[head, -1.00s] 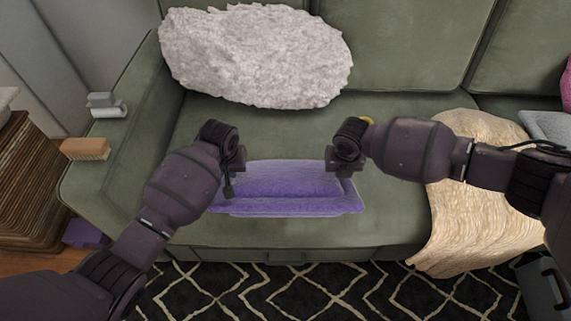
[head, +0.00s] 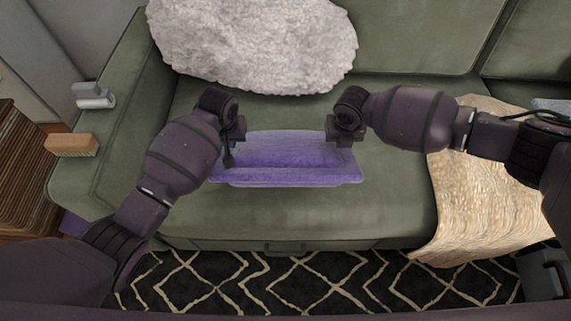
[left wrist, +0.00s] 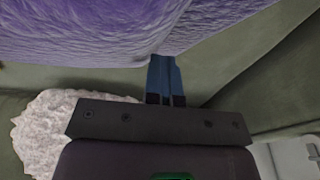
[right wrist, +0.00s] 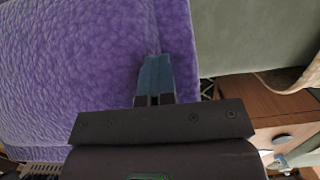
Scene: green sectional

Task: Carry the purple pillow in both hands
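The purple pillow (head: 288,155) is held in front of the green sofa seat in the head view, stretched between my two grippers. My left gripper (head: 232,158) is at its left end, and its blue fingers (left wrist: 165,78) are together on the pillow's edge in the left wrist view. My right gripper (head: 345,153) is at its right end, with its blue fingers (right wrist: 156,78) closed on the purple cloth (right wrist: 75,70) in the right wrist view. The fingertips are partly hidden by the pillow. I cannot tell exactly how far it is above the seat.
A fluffy white cushion (head: 250,45) leans at the sofa's back. A cream throw (head: 478,190) hangs over the seat at right. A brush (head: 71,145) and a white roller (head: 95,97) sit on the left armrest. A patterned rug (head: 320,283) lies in front.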

